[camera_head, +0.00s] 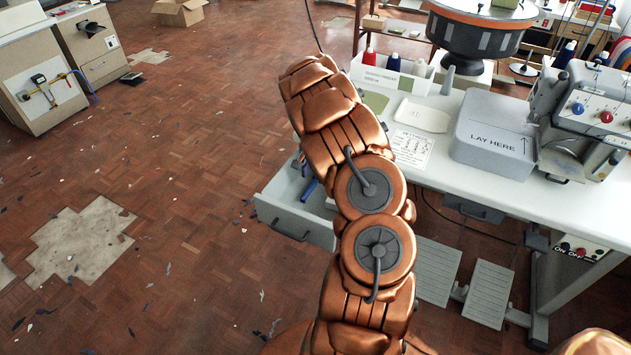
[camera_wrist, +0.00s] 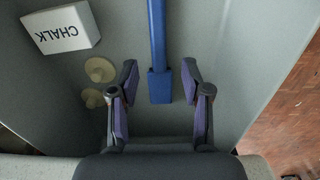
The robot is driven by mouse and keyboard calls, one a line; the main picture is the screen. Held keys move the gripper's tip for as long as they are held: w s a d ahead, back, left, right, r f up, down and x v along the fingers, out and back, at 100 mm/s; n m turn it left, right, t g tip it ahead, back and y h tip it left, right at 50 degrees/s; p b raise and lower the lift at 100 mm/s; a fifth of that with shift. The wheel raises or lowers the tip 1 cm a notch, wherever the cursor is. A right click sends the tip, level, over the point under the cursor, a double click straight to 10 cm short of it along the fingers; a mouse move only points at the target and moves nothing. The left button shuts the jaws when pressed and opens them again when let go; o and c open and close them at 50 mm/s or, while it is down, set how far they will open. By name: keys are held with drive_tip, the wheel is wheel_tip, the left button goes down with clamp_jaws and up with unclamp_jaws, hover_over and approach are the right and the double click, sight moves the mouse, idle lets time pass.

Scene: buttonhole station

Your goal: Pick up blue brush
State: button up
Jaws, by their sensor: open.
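The blue brush (camera_wrist: 157,50) lies in the open grey drawer (camera_wrist: 225,60), its long narrow part running to the top edge of the wrist view and its wider block end near my gripper. My gripper (camera_wrist: 158,75) is open, with one finger on each side of the brush's wide end and a gap on both sides. In the head view a bit of blue (camera_head: 310,188) shows in the drawer (camera_head: 283,222), beside my copper arm.
In the drawer, a white chalk box (camera_wrist: 60,30) and two round beige pieces (camera_wrist: 98,70) lie left of my gripper. The drawer's right wall is close by. Above it, the white table (camera_head: 440,172) holds a grey "LAY HERE" block (camera_head: 490,132) and a machine (camera_head: 590,110).

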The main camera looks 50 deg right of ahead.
sight(314, 182)
drive_tip(key=shift+s+f, duration=0.1)
drive_tip(key=shift+f, duration=1.6)
clamp_jaws()
